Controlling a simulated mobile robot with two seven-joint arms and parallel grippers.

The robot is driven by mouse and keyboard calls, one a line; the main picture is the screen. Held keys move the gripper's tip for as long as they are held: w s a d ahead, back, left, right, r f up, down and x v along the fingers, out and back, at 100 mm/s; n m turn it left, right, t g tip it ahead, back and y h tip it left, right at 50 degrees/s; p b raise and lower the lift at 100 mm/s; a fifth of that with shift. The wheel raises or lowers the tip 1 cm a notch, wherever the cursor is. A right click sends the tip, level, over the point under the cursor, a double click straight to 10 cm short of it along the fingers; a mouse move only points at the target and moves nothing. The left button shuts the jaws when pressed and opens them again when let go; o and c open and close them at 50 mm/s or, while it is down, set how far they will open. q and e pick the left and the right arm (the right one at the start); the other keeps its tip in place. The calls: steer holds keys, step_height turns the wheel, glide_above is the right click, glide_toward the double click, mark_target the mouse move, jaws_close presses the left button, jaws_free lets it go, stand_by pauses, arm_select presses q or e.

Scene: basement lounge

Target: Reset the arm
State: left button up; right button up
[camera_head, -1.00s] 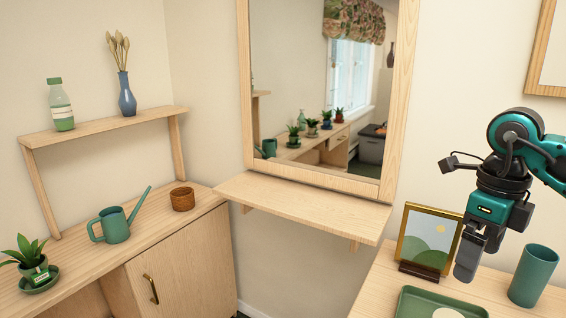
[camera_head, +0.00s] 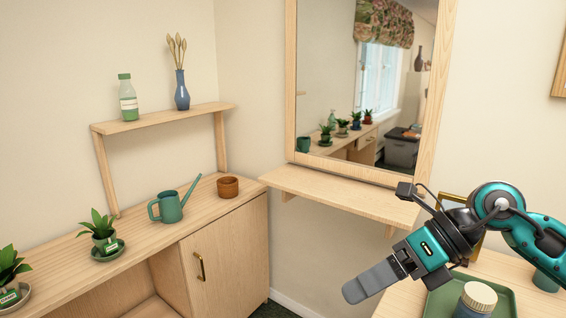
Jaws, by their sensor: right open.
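My right gripper (camera_head: 371,282) reaches in from the right, above the near edge of the right-hand table. Its dark fingers point down and to the left, and the jaws are open with nothing between them. The teal and black wrist hides most of a gold picture frame behind it. My left gripper is not in view.
Below the gripper, a green tray (camera_head: 500,300) holds a lidded jar (camera_head: 476,299). A teal cup (camera_head: 546,281) is partly hidden by my arm. A wall shelf (camera_head: 340,193) lies behind. A watering can (camera_head: 170,207) and brown pot (camera_head: 228,187) stand on the left cabinet.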

steer(key=a+r+m+t+y, duration=0.8)
steer(key=r+m+t+y, duration=0.1)
steer(key=r+m+y, duration=0.15)
steer(key=w+d+f+m+t+h, duration=0.1)
steer(key=d+f+m+t+h, duration=0.2)
steer(key=d+f+m+h, duration=0.65)
steer(key=w+d+f+m+t+h, duration=0.1)
steer(key=d+f+m+t+h, duration=0.45)
steer(key=m+h, duration=0.85)
steer(key=s+a+f+m+g+y, duration=0.25)
steer(key=s+f+m+g, duration=0.55)
steer(key=s+f+g, duration=0.95)
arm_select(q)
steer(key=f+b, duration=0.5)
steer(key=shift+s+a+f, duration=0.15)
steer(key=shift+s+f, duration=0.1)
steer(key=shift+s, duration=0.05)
arm_select(e)
steer(key=w+a+f+t+y, duration=0.1)
steer(key=w+f+t, duration=0.1)
steer(key=f+t, duration=0.3)
steer(key=w+a+f+n+t+y, duration=0.1)
steer(key=f+t, duration=0.3)
steer(key=f, duration=0.5)
steer(key=shift+w+a+f+t, duration=0.2)
steer(key=shift+w+t, duration=0.2)
steer(key=shift+w, duration=0.35)
